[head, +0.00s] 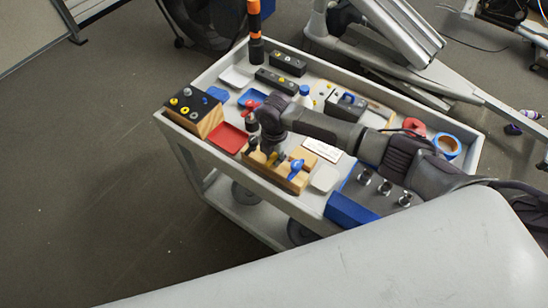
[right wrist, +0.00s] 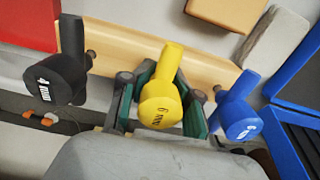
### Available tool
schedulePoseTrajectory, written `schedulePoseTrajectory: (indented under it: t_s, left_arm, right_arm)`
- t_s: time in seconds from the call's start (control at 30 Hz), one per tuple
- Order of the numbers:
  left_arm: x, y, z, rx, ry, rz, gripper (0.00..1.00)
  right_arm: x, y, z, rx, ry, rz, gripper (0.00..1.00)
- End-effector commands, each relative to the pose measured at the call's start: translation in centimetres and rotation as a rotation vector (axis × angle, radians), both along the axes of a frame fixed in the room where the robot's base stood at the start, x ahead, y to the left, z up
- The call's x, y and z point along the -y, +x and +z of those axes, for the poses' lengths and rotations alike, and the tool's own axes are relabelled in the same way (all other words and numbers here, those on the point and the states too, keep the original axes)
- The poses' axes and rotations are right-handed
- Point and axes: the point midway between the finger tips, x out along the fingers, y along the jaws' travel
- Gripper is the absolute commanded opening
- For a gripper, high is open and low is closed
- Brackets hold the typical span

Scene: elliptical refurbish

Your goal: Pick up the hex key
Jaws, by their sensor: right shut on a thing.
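Three hex keys with coloured handles stand in a wooden holder (right wrist: 107,40) in the right wrist view: a black one (right wrist: 64,72) at left, a yellow one (right wrist: 160,105) in the middle, and a blue one (right wrist: 237,112) at right. My right gripper (right wrist: 160,100) has its green-padded fingers on either side of the yellow key and is shut on it. The yellow key's lower end is hidden. In the head view, my right gripper (head: 271,156) is over the holder (head: 299,183), left of the blue key (head: 295,169). My left gripper is out of view.
The grey cart (head: 397,101) carries a red tray (head: 229,138), a wooden block with knobs (head: 197,113), black blocks (head: 288,62), a blue box with metal pieces (head: 347,211) and a blue tape roll (head: 446,146). Open floor (head: 90,170) lies to the left.

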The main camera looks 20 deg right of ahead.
Motion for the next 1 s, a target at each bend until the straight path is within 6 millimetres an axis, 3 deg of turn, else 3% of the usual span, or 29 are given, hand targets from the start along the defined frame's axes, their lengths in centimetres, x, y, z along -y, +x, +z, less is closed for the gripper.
schedulePoseTrajectory:
  t_s: [0.47,0.8,1.0]
  left_arm:
    - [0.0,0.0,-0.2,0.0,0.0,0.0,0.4]
    - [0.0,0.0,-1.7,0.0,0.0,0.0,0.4]
    - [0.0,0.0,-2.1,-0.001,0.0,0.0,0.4]
  right_arm:
    - [0.0,0.1,0.7,0.004,0.002,0.0,0.0]
    - [0.0,0.2,7.0,0.006,0.001,0.001,0.0]
    - [0.0,0.1,9.6,0.003,0.001,0.0,0.0]
